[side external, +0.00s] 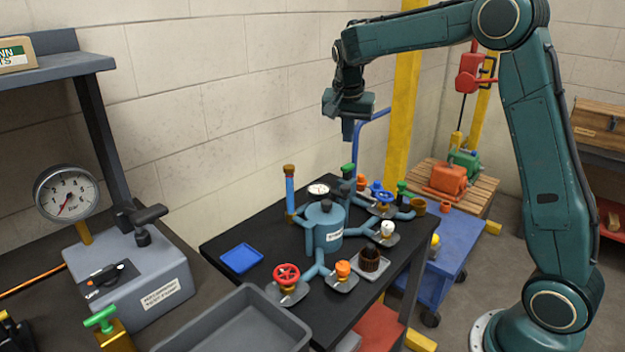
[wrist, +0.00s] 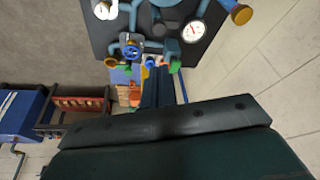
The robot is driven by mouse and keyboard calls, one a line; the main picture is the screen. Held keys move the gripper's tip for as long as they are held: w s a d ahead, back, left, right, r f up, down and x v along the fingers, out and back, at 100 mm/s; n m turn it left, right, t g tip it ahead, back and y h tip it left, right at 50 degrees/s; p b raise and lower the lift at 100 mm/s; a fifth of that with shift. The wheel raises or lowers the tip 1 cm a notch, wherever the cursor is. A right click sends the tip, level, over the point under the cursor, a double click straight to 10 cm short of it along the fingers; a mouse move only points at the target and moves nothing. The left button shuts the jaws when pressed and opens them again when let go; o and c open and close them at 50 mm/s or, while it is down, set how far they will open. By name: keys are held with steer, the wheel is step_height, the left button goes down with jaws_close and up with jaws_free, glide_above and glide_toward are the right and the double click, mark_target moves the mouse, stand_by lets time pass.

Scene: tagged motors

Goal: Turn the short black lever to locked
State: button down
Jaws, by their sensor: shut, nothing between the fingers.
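A short black lever (side external: 108,279) lies on a dark plate on the sloped front of the grey box (side external: 165,285), at the left of the side external view. Small markings beside it are too small to read. A black T-shaped handle (side external: 146,217) stands on top of the same box. My gripper (side external: 348,131) is shut and empty, pointing down high above the back of the black table, far to the right of the lever and touching nothing. Its fingers (wrist: 151,72) also show in the wrist view, where the lever is not seen.
The black table (side external: 225,225) carries a blue-grey vessel (side external: 325,228) with several valves, a red handwheel (side external: 287,275) and a blue tray (side external: 241,258). A grey bin (side external: 235,320) stands in front. A round gauge (side external: 67,195) rises behind the grey box. Open air separates my gripper from the box.

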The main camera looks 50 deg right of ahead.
steer(key=w+d+f+m+g, duration=0.1)
steer(key=w+d+f+m, duration=0.2)
steer(key=f, duration=0.6)
steer(key=w+d, duration=0.2)
steer(key=shift+w+d+m, duration=0.35)
steer(key=shift+d+m, duration=0.05)
steer(key=shift+f, duration=0.1)
step_height(320, 180, down, 9)
steer(key=shift+a, duration=0.4)
